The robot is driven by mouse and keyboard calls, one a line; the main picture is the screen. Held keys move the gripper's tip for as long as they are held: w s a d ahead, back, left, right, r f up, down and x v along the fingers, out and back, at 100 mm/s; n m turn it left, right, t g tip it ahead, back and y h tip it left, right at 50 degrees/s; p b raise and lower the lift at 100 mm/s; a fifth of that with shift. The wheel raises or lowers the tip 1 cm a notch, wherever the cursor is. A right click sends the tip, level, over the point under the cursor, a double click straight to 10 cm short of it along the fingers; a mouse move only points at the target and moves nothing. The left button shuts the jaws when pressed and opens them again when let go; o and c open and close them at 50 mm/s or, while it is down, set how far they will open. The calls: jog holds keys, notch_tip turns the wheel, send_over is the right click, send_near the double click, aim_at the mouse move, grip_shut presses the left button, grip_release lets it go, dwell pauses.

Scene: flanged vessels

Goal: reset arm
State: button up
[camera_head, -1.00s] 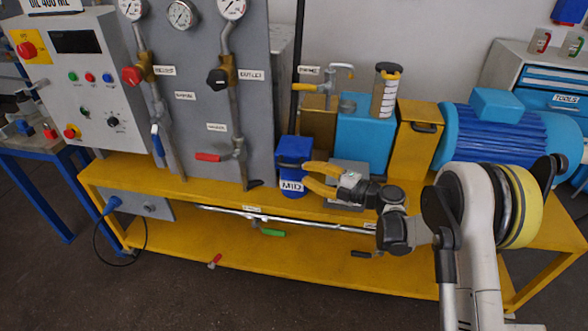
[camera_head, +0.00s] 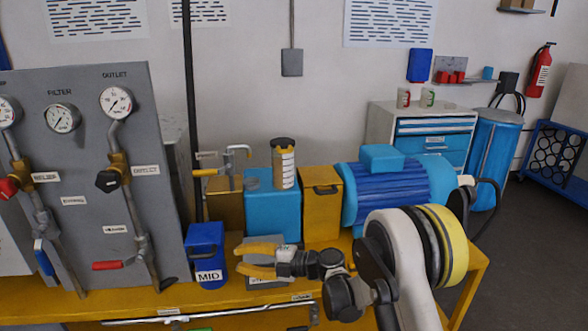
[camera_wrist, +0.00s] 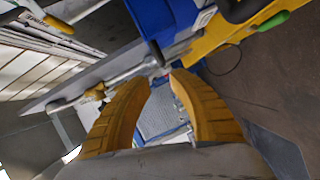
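My gripper (camera_head: 238,258) has two yellow fingers that stand apart with nothing between them. In the head view it points left, just right of a blue box (camera_head: 205,250) labelled MID, on the yellow bench (camera_head: 150,303). A small gap shows between fingertips and box. My arm comes in from the lower right. In the wrist view my gripper (camera_wrist: 163,78) shows its fingers curving inward, tips close but not touching. A blue body (camera_wrist: 165,15) lies just beyond the tips at the top.
A grey panel (camera_head: 85,160) with gauges and valves stands at left. A blue canister (camera_head: 272,215), a yellow box (camera_head: 322,210) and a blue motor (camera_head: 395,190) stand behind my arm. A tool cabinet (camera_head: 425,130), blue bin (camera_head: 495,160) and extinguisher (camera_head: 540,70) are at back right.

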jog(key=s+d+r+m+t+h, duration=0.1)
jog(key=s+d+r+m+h, duration=0.4)
jog(key=d+m, duration=0.35)
jog(key=s+d+r+m+t+h, duration=0.2)
jog(key=s+d+r+m+h, duration=0.25)
jog(key=d+r+m, duration=0.45)
jog(key=s+d+f+m+h, duration=0.1)
jog(key=s+d+m+h, duration=0.2)
jog(key=s+d+m, duration=0.3)
jog(key=s+d+f+m+t+h, duration=0.1)
jog(key=s+d+m+h, duration=0.3)
jog(key=s+d+m, duration=0.3)
jog(key=s+d, duration=0.5)
jog(key=d, duration=0.3)
jog(key=shift+s+f, duration=0.35)
jog(key=shift+f, duration=0.05)
jog(key=shift+m, duration=0.25)
